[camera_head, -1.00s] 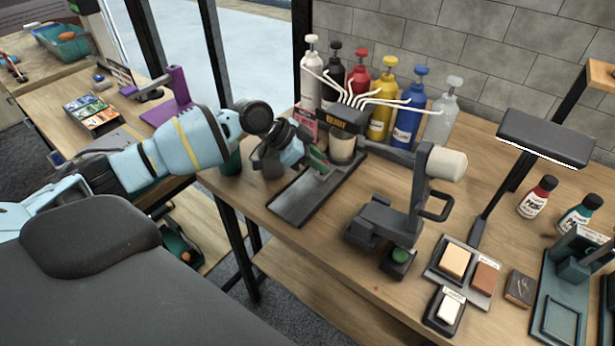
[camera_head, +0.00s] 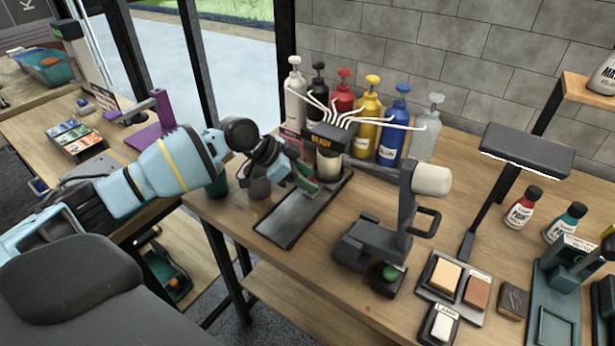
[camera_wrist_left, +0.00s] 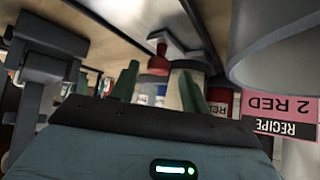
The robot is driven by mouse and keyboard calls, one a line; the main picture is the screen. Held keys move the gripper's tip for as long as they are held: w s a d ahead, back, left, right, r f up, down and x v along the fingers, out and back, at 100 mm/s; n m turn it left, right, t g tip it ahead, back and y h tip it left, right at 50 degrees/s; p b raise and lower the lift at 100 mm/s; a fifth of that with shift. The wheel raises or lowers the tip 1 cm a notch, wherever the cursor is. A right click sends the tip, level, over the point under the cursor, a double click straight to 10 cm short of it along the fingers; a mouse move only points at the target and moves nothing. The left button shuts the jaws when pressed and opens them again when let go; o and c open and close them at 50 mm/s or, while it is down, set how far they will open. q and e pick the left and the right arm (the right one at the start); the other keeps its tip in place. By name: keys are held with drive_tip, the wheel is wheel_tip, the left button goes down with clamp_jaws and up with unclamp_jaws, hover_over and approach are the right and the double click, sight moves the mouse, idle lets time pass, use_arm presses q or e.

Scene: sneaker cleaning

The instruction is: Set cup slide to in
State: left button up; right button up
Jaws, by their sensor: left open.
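The cup slide is a dark flat tray (camera_head: 290,222) on the workbench, running from the dispenser to the table's front edge. A pale cup (camera_head: 328,168) stands at its far end, below the dispenser box (camera_head: 325,138) and its white spouts. My left gripper (camera_head: 309,187) is over the far part of the slide, just left of and in front of the cup. In the left wrist view its two green fingers (camera_wrist_left: 158,85) are apart with nothing gripped between them. A large pale rounded shape at the upper right there seems to be the cup. I cannot tell whether a finger touches it.
Several pump bottles (camera_head: 368,108) stand in a row behind the dispenser. A grey press-like device (camera_head: 385,235) stands right of the slide. A pink recipe card (camera_wrist_left: 290,104) hangs close by in the left wrist view.

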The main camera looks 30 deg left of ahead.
use_arm(q)
drive_tip(key=v, duration=0.7)
drive_tip(key=shift+r, duration=0.1)
idle(0.4)
